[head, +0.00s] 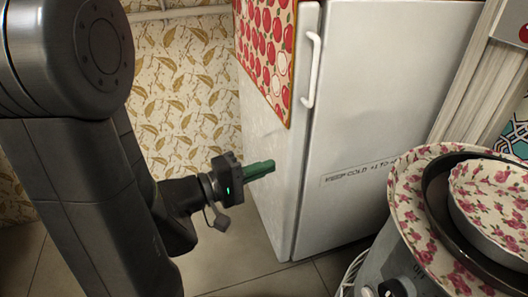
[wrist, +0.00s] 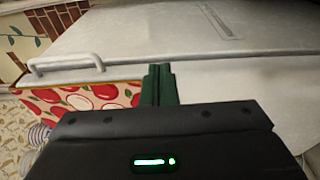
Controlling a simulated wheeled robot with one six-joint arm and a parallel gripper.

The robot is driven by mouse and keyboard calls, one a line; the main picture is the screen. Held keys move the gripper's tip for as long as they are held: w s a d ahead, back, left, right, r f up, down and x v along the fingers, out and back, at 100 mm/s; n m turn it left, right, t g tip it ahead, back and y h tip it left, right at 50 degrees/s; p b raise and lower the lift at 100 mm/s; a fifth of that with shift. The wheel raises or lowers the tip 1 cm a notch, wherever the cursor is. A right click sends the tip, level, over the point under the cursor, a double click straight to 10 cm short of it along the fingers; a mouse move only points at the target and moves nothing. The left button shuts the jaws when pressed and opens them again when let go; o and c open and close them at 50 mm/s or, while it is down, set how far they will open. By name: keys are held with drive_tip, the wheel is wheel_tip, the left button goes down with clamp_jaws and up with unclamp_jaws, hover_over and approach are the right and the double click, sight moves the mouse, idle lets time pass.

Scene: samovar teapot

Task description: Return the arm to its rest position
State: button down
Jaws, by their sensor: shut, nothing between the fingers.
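My gripper (head: 262,169) has green fingers and is at the centre of the head view, in front of the white fridge's left side as seen there. Its two fingers lie together with nothing between them. In the wrist view the shut green fingers (wrist: 158,84) point toward the white fridge (wrist: 215,50). I cannot tell how far the fingertips are from the fridge. My arm fills the left of the head view, bent downward to the gripper.
The white fridge (head: 375,120) has a handle (head: 312,70) and an apple-patterned cloth (head: 265,45). At the lower right, floral dishes (head: 495,205) and a dark pan (head: 437,198) are stacked on a grey appliance (head: 398,270). Tiled floor (head: 240,260) is clear below the gripper.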

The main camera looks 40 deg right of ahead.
drive_tip(key=shift+s+a, duration=0.55)
drive_tip(key=shift+w, duration=0.1)
